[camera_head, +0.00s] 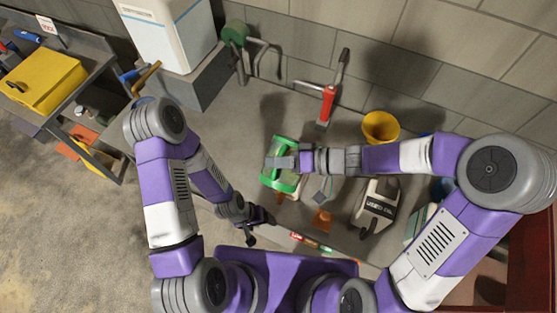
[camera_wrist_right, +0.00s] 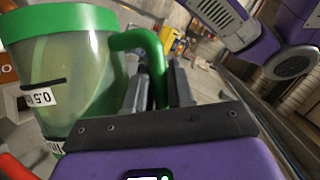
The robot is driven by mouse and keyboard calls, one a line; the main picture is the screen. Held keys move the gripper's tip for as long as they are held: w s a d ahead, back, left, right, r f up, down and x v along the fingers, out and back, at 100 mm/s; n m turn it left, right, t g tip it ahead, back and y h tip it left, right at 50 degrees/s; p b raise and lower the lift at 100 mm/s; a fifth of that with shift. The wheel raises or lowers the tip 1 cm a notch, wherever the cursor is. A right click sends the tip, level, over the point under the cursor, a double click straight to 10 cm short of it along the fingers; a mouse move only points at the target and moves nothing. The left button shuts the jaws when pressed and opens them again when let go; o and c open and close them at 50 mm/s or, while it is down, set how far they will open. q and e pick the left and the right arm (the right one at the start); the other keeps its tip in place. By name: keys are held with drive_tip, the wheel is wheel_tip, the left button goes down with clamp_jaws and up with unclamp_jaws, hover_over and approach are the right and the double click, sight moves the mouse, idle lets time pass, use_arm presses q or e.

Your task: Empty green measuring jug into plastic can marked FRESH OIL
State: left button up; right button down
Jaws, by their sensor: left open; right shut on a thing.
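The green measuring jug (camera_head: 283,181) is near the middle of the head view. In the right wrist view it is a translucent jug (camera_wrist_right: 85,85) with a green rim and a 0.5 mark. My right gripper (camera_head: 284,162) is shut on its green handle (camera_wrist_right: 159,66), which passes between the fingers. I cannot tell whether the jug is clear of the surface or what it holds. My left gripper (camera_head: 262,222) is open and empty, below the jug in the head view. A pale can (camera_head: 375,205) right of the jug seems to read USED OIL. I cannot make out a FRESH OIL label.
A pale teal-and-white container (camera_head: 420,222) is partly hidden by my right arm. A yellow bucket (camera_head: 380,127) and a red-handled tool (camera_head: 327,103) stand behind the jug. An orange piece (camera_head: 322,220) lies in front. A yellow case (camera_head: 43,80) sits at far left.

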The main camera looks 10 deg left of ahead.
sight(290, 142)
drive_tip(key=shift+w+d+r+m+g+y, duration=0.2)
drive_tip(key=shift+w+m+g, duration=0.1)
drive_tip(key=shift+w+m, duration=0.25)
drive_tip(key=shift+w+d+r+m+g+y, duration=0.2)
drive_tip(key=shift+w+m+g, duration=0.15)
drive_tip(key=shift+w, duration=0.35)
idle(1.8)
drive_tip(key=shift+w+d+m+g, duration=0.25)
drive_tip(key=shift+w+m, duration=0.25)
drive_tip(key=shift+w, duration=0.3)
idle(1.0)
drive_tip(key=shift+w+d+f+m+g+y, duration=0.2)
drive_tip(key=shift+w+d+m+y, duration=0.15)
drive_tip(key=shift+w, duration=0.35)
drive_tip(key=shift+w+d+f+m+g+y, duration=0.15)
drive_tip(key=shift+w+m+g+y, duration=0.1)
drive_tip(key=shift+w+m, duration=0.3)
idle(1.9)
